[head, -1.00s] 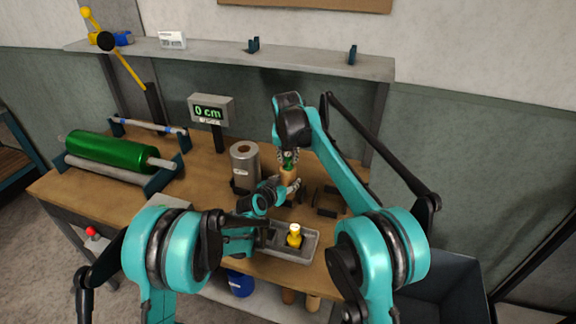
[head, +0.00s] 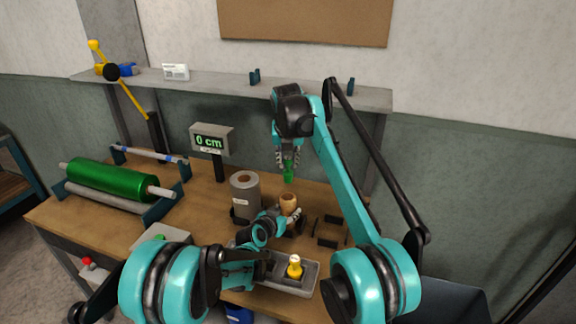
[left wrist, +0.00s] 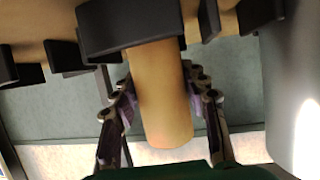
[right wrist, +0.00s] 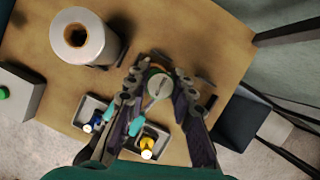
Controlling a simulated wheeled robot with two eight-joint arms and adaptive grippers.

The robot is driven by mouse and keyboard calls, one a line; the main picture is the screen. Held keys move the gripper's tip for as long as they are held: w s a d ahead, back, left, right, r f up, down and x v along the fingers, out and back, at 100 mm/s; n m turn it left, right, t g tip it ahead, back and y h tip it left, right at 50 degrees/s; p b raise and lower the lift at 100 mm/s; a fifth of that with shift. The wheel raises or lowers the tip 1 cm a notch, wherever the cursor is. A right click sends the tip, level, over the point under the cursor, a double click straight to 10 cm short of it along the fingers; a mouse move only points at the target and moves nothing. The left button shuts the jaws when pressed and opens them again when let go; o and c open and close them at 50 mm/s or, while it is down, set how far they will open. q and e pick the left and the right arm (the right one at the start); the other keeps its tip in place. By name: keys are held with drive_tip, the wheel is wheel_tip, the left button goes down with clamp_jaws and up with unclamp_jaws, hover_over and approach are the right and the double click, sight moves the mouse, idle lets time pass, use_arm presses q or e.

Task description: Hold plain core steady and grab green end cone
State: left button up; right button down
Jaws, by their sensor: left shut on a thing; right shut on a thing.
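The plain core (head: 288,204) is a tan tube standing upright on the table. My left gripper (head: 289,218) is shut around it low down; in the left wrist view the core (left wrist: 160,100) runs between the two fingers (left wrist: 160,82). The green end cone (head: 288,174) is held in my right gripper (head: 287,161), above the core's open top with a visible gap between them. In the right wrist view the fingers of my right gripper (right wrist: 154,80) close around a pale round end, and they partly hide it.
A grey foil roll (head: 244,196) stands just left of the core, and dark brackets (head: 328,232) stand to its right. A grey tray (head: 270,283) with a yellow piece (head: 294,267) lies in front. A green roller (head: 105,180) and a display (head: 210,141) are farther left.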

use_arm(q)
drive_tip(key=o, duration=1.2)
drive_tip(key=shift+o, duration=0.2)
